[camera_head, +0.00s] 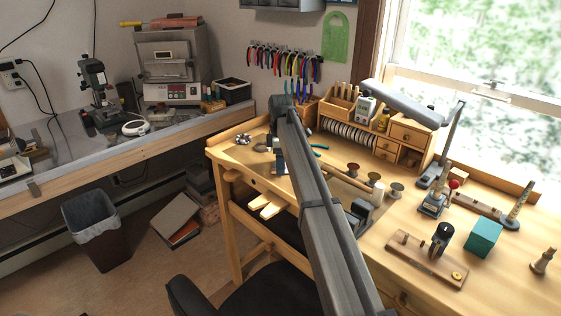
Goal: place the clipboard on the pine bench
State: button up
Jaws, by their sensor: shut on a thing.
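The pine bench (490,292) is the light wooden workbench along the window, from the middle to the right edge. My gripper (279,160) is small and dark in the view, over the left end of the bench, pointing down from the end of my arm. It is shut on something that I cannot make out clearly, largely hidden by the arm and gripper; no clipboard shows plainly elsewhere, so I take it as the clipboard. I cannot tell whether it touches the bench top.
A wooden organizer (405,133), a lamp (405,103), a teal box (483,238) and a wooden block with a dark tool (425,260) stand on the bench. The bench's front right is clear. A bin (92,225) stands on the floor.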

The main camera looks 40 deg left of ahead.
jog(key=shift+f, duration=0.2)
jog(key=o, duration=1)
jog(key=shift+r, duration=0.1)
notch_tip(320, 180, up, 12)
jog(key=shift+r, duration=0.1)
